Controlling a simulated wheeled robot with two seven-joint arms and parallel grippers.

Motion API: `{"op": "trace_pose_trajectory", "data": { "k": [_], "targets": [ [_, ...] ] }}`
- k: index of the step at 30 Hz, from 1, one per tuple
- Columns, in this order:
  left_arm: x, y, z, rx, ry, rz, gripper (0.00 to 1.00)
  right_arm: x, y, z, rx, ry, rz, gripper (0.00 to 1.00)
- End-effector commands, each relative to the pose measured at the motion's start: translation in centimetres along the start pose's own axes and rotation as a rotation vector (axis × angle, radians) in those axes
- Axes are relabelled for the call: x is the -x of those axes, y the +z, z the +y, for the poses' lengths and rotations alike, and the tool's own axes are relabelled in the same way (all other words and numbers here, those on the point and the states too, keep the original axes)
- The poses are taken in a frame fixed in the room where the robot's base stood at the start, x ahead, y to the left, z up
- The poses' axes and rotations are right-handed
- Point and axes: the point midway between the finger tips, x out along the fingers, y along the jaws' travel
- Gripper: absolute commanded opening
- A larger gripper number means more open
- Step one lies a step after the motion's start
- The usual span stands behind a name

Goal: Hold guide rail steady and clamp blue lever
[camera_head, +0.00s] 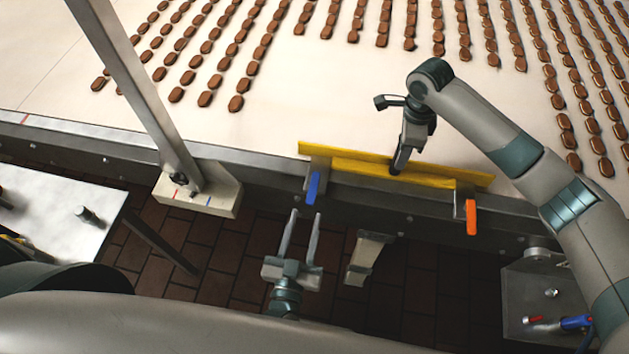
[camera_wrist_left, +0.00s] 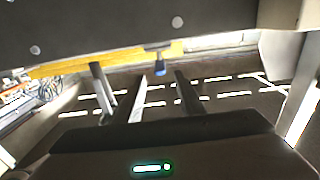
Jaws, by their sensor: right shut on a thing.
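The yellow guide rail (camera_head: 345,157) lies along the conveyor's near edge, with a blue lever (camera_head: 313,188) hanging at its left end and an orange lever (camera_head: 471,217) at its right end. My right gripper (camera_head: 396,168) is shut on the rail near its middle, its tips partly hidden. My left gripper (camera_head: 301,216) is open and empty, in front of and below the blue lever, apart from it. In the left wrist view the blue lever (camera_wrist_left: 160,67) hangs below the yellow rail (camera_wrist_left: 95,61), ahead of my left gripper's fingers.
Rows of brown biscuits (camera_head: 205,99) lie on the pale conveyor belt (camera_head: 300,90). A slanted metal post (camera_head: 140,85) stands on a cream block (camera_head: 222,203) to the left. A steel table (camera_head: 50,190) is at far left. The brick floor (camera_head: 225,270) shows below.

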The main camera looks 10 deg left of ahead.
Motion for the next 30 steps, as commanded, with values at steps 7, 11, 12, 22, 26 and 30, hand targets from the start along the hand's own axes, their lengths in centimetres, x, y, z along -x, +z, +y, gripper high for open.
{"op": "trace_pose_trajectory", "data": {
  "k": [7,11,12,22,26,30],
  "targets": [
    [-2.1,0.0,0.0,0.002,0.0,0.001,0.36,0.1,0.0,-0.1,0.0,-0.003,-0.001,0.0],
    [-4.1,-0.1,0.1,0.001,0.0,0.002,0.36,0.1,0.0,-0.1,0.0,-0.003,-0.001,0.0],
    [-4.8,-0.1,0.1,0.002,0.0,0.002,0.36,0.1,0.0,-0.1,0.0,-0.003,-0.001,0.0],
    [-9.9,0.0,0.0,0.001,0.001,0.001,0.36,0.1,0.0,-0.1,0.0,-0.003,-0.001,0.0],
    [-11.1,0.0,0.0,0.0,0.0,-0.001,0.36,0.1,0.0,-0.1,0.0,-0.003,-0.001,0.0],
    [-11.7,0.0,0.0,0.0,0.0,0.0,0.36,0.1,0.0,-0.1,0.0,-0.003,-0.001,0.0]
  ]
}}
